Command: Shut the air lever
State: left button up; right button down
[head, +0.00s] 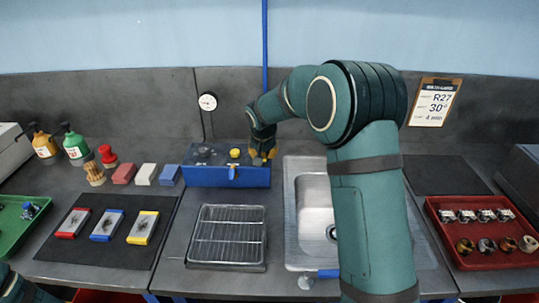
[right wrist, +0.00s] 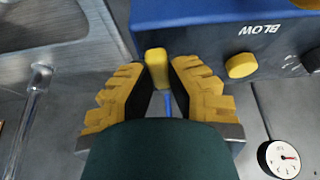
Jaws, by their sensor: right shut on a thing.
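The blue box (head: 228,177) stands at the back of the bench, left of the sink. My right gripper (head: 263,154) reaches down to its right end. In the right wrist view, a yellow-ended lever (right wrist: 157,62) lies between the fingertips of the right gripper (right wrist: 158,75), beside the blue box (right wrist: 190,20). The gripper is shut on this lever; the fingers hide part of it. A yellow knob (right wrist: 242,65) by the word BLOW is separate from it. My left gripper (head: 50,292) shows only partly at the bottom left corner, so its jaws are unclear.
A sink (head: 309,215) lies right of the box, and a wire rack (head: 229,225) in front of it. A round gauge (head: 208,101) is on the wall, next to a vertical blue pipe (head: 265,50). A red tray (head: 470,262) stands at the right.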

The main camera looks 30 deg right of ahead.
jog(key=shift+a+f+m, duration=0.15)
jog(key=shift+m, duration=0.25)
jog(key=c, duration=0.9)
grip_release()
jog(key=shift+w, duration=0.1)
jog(key=v, duration=1.2)
jog(key=shift+w+a, duration=0.1)
jog(key=shift+a, duration=0.05)
